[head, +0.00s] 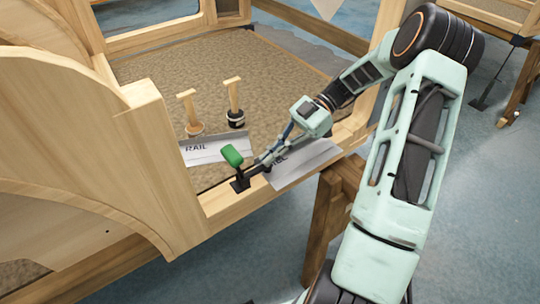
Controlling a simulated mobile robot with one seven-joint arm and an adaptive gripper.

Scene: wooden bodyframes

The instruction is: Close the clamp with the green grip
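The clamp's green grip (232,156) stands raised in the head view, at the upper end of a lever. The clamp's dark base (240,184) sits on the wooden rail at the front edge of the frame. My gripper (266,163) is just right of the clamp, low over the rail, with its fingers pointing down and left. The fingers are small and partly overlap the clamp's dark parts. I cannot tell whether they touch the clamp or how far apart they are.
A plate marked RAIL (215,149) lies left of my gripper. Another plate (303,162) lies beneath it, its lettering partly covered. Two wooden-handled tools (235,104) (191,113) stand on the brown floor panel. A tall wooden side panel (150,150) rises close on the left.

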